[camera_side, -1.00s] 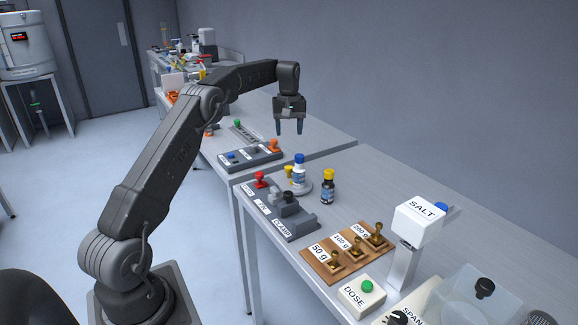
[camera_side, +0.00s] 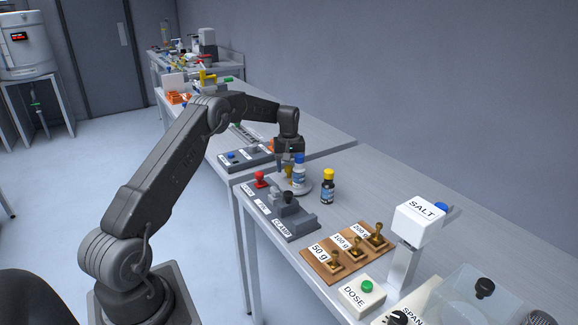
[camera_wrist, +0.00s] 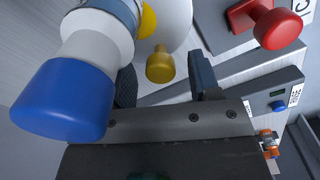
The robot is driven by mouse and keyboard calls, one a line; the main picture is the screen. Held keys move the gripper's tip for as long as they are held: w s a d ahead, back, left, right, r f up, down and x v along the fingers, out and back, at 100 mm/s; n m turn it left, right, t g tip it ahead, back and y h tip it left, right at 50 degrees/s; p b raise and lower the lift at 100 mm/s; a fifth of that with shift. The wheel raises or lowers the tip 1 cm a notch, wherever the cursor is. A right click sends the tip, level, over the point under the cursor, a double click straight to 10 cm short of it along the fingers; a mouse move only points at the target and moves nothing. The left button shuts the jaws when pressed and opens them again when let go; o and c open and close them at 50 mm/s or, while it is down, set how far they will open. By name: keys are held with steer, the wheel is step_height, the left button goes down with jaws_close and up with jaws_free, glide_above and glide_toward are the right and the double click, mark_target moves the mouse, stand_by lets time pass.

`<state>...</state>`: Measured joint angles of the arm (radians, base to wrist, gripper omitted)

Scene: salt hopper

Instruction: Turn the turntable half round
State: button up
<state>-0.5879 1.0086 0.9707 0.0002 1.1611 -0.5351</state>
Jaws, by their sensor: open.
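The turntable (camera_side: 304,190) is a pale round disc on the near bench; part of it shows at the top of the wrist view (camera_wrist: 178,22). A white bottle with a blue cap (camera_side: 299,174) stands on it and fills the left of the wrist view (camera_wrist: 95,48). A yellow knob (camera_side: 289,171) stands at the disc's left side.
A dark bottle with a yellow cap (camera_side: 328,188) stands right of the turntable. A grey control panel with a red knob (camera_side: 260,180) is in front of it, the red knob also in the wrist view (camera_wrist: 277,27). Brass weights on a wooden board (camera_side: 330,262) and the salt hopper (camera_side: 419,218) are further right.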

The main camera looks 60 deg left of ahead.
steer(key=shift+c, duration=0.3)
steer(key=c, duration=0.9)
